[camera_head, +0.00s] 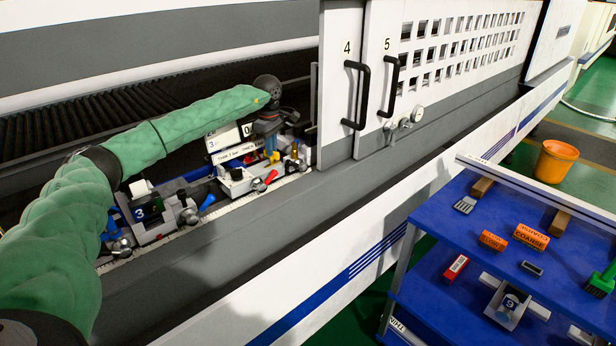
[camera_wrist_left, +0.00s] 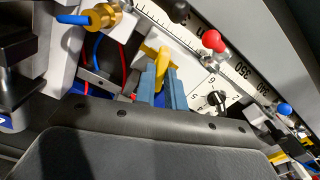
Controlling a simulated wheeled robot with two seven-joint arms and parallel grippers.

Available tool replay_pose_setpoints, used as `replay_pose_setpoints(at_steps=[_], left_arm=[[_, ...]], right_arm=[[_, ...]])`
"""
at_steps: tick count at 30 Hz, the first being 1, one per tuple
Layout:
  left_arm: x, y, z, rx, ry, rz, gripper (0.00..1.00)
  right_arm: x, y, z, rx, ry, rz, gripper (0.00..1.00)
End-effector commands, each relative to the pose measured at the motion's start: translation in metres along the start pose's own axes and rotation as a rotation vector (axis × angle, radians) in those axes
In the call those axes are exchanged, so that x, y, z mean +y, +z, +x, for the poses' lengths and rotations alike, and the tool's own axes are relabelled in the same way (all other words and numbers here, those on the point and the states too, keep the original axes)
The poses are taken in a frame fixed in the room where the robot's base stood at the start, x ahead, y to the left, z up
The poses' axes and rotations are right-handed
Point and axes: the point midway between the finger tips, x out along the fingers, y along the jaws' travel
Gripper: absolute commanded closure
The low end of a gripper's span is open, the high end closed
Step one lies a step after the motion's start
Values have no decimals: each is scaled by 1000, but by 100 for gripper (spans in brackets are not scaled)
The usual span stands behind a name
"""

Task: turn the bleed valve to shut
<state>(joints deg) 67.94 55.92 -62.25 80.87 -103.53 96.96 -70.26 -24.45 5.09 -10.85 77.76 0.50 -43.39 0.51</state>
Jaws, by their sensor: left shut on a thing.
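The yellow handle (camera_wrist_left: 157,52), which I take to be the bleed valve, stands on a white block beside the printed scale in the left wrist view. My left gripper (camera_wrist_left: 160,90) reaches it with two blue fingertips, which are closed around its lower part. In the head view the left gripper (camera_head: 271,148) points down over the white fixture, and its fingers hide most of the valve. The exact angle of the handle is hard to tell. My right gripper is in neither view.
Sliding doors (camera_head: 368,75) stand right of the gripper. A blue cart (camera_head: 440,225) is at the lower right.

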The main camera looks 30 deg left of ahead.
Motion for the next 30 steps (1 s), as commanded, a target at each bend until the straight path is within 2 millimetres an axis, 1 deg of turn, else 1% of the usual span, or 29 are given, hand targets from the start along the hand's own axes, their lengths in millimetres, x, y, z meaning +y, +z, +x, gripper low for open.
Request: replay_pose_setpoints(at_steps=[4,6,15,17,18,20,21,22,30], left_arm=[[0,-1,-1,0,2,2,100],[0,-1,-1,0,3,30,100],[1,-1,-1,1,4,315,100],[1,-1,-2,1,4,356,100],[1,-1,-2,1,4,368,86],[0,-1,-2,1,3,365,75],[0,-1,-2,1,3,364,67],[0,-1,-2,1,2,364,61],[0,0,-1,0,1,363,60]], right_arm=[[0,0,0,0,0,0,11],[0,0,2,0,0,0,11],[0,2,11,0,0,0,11],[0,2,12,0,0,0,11],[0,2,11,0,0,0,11],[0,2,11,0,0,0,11],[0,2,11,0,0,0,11],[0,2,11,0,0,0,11],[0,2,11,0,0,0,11]])
